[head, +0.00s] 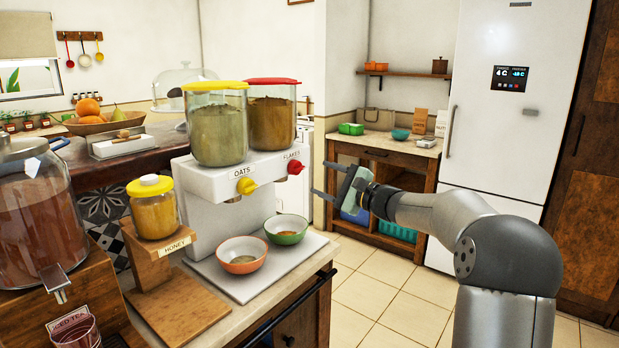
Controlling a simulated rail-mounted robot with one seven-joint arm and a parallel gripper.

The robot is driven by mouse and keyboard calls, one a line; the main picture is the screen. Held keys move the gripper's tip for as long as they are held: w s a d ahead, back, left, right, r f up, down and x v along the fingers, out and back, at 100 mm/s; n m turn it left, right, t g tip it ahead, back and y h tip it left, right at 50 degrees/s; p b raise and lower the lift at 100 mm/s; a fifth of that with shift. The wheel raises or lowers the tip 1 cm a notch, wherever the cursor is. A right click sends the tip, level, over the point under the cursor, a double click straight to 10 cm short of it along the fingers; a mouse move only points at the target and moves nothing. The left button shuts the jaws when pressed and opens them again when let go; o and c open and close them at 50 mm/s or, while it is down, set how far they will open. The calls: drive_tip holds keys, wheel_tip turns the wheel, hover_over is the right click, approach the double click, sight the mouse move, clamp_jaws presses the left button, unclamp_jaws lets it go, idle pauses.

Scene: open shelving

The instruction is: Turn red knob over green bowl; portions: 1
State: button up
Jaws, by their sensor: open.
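The red knob (295,167) is on the front of the white dispenser (216,196), under the FLAKES label and the red-lidded jar (271,118). The green bowl (287,231) stands on the pale tray below the red knob, with a little brownish content inside. My gripper (318,177) is open and empty, to the right of the red knob, its fingers pointing left toward the dispenser. In this view it appears apart from the knob; the exact gap in depth cannot be told.
A yellow knob (246,186) under the OATS label is left of the red one. An orange bowl (242,258) with some content stands beside the green bowl. A honey jar (153,212) on a wooden stand is further left. The floor right of the counter is clear.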

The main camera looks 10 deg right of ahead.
drive_tip(key=v, duration=0.9)
drive_tip(key=shift+s+d+b, duration=0.2)
drive_tip(key=shift+d+b, duration=0.05)
drive_tip(key=shift+b, duration=0.1)
drive_tip(key=shift+f, duration=0.1)
drive_tip(key=s+a+f+n+g+h+p, duration=0.25)
drive_tip(key=s+a+f+n+g, duration=0.2)
drive_tip(key=s+a, duration=0.4)
drive_tip(key=s+a+f+n+g+h+p, duration=0.1)
drive_tip(key=s+a+f+n+g+p, duration=0.25)
drive_tip(key=s+a+g, duration=0.4)
drive_tip(key=s+d+f+n+h+p, duration=0.1)
drive_tip(key=s+n+h, duration=0.1)
drive_tip(key=s, duration=0.5)
drive_tip(key=s+d+f+n+g+h+p, duration=0.1)
drive_tip(key=s+f+n+h+p, duration=0.1)
drive_tip(key=s, duration=0.5)
drive_tip(key=s+d+f+n+g+h+p, duration=0.1)
drive_tip(key=s+n+h, duration=0.3)
drive_tip(key=s, duration=0.4)
drive_tip(key=shift+d+f+n+p, duration=0.3)
drive_tip(key=shift+n+p, duration=0.2)
drive_tip(key=shift+p, duration=0.2)
drive_tip(key=shift+h, duration=0.25)
